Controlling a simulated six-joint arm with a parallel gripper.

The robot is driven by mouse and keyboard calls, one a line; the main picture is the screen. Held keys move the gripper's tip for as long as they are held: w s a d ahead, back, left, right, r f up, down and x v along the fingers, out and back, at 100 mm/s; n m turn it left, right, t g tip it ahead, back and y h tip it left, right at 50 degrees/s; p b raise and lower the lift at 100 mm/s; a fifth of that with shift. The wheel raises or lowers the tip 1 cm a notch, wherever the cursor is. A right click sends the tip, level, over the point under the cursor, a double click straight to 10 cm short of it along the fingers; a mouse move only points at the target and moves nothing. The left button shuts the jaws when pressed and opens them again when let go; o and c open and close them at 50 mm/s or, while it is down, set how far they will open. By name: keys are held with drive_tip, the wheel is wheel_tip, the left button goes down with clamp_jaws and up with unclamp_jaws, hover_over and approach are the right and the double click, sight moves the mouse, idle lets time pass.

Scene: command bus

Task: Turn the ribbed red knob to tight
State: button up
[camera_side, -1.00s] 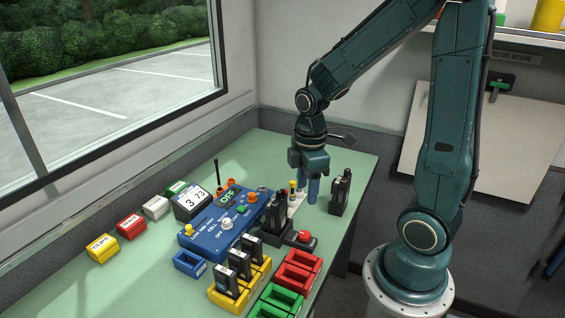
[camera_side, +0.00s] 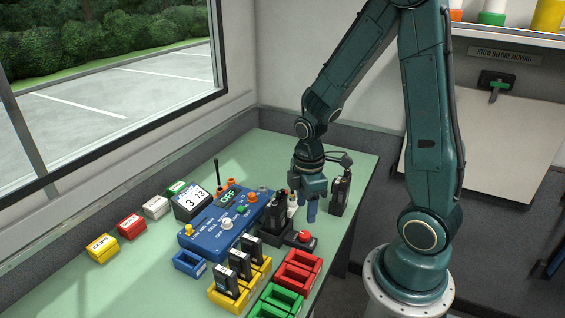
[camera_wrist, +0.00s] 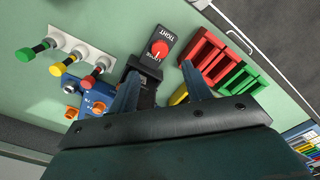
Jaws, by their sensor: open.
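The ribbed red knob (camera_side: 304,237) sits on a small dark base (camera_side: 313,246) at the right side of the table. In the wrist view the red knob (camera_wrist: 160,49) shows beyond the fingertips, with TIGHT and LOOSE lettered on its base (camera_wrist: 166,37). My gripper (camera_side: 311,212) is open and points down behind the knob in the side view, apart from it. In the wrist view my gripper (camera_wrist: 160,71) has its two fingers spread, with a black device between and beyond them.
Black radios stand in a dark holder (camera_side: 272,235) beside the knob, and another black radio (camera_side: 340,192) stands right of my gripper. Red trays (camera_side: 298,270), green trays (camera_side: 275,300) and a yellow rack (camera_side: 262,268) lie in front. A blue panel (camera_side: 205,240) is left.

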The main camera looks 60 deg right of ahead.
sight(305, 234)
drive_tip(key=shift+f, duration=4.15)
drive_tip(key=c, duration=1)
